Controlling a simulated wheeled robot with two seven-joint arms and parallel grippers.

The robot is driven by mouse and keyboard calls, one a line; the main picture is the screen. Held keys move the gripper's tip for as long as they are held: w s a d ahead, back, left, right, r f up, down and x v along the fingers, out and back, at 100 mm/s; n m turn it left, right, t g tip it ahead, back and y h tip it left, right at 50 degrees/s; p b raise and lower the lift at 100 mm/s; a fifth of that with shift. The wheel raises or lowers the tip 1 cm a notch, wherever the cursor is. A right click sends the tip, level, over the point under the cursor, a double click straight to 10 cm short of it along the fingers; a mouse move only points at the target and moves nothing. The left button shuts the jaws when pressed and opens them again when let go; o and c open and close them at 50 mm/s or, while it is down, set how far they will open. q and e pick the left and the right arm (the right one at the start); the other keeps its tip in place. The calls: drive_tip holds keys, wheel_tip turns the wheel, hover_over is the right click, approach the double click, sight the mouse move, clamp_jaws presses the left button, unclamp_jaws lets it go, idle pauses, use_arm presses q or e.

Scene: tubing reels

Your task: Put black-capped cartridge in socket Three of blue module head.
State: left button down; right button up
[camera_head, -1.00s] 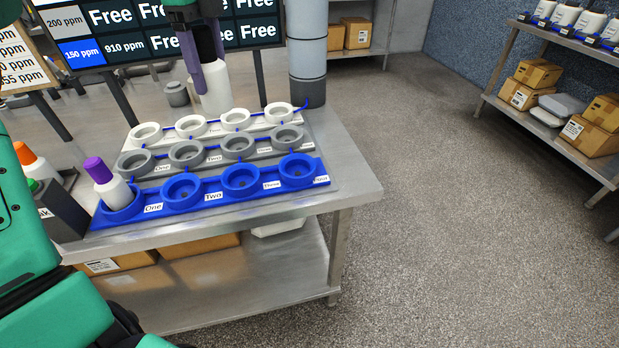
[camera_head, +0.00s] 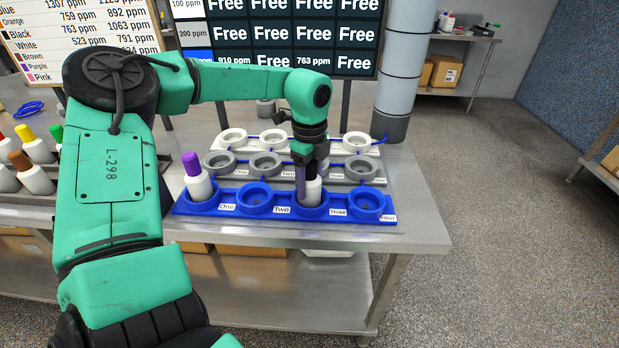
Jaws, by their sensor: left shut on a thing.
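The blue module head (camera_head: 229,226) lies along the table's front edge with a row of sockets. The cartridge (camera_head: 313,192) stands upright in its third socket, left of the label Three (camera_head: 338,212); its lower end is hidden by the socket rim. My left gripper (camera_head: 310,172) points down and is shut on the cartridge's top, hiding the cap, which looked black earlier. A purple-capped cartridge (camera_head: 198,180) stands in socket One. Socket Two (camera_head: 255,199) and socket Four (camera_head: 367,205) are empty. My right gripper is not in view.
Grey (camera_head: 220,163) and white (camera_head: 233,139) socket rows lie behind, partly covered by my arm. The screen (camera_head: 290,35) reads 910 ppm and 763 ppm in its lowest visible row. Several capped cartridges (camera_head: 36,178) stand at left. A pale column (camera_head: 402,70) stands behind right.

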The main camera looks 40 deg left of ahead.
use_arm(q)
drive_tip(key=shift+d+f, duration=0.1)
drive_tip(key=shift+f, duration=0.05)
drive_tip(key=shift+c, duration=0.2)
unclamp_jaws()
drive_tip(key=shift+r, duration=0.4)
wheel_tip(320, 180, up, 12)
drive_tip(key=shift+f+b, duration=0.15)
drive_tip(key=shift+b, duration=0.6)
drive_tip(key=shift+f, duration=0.1)
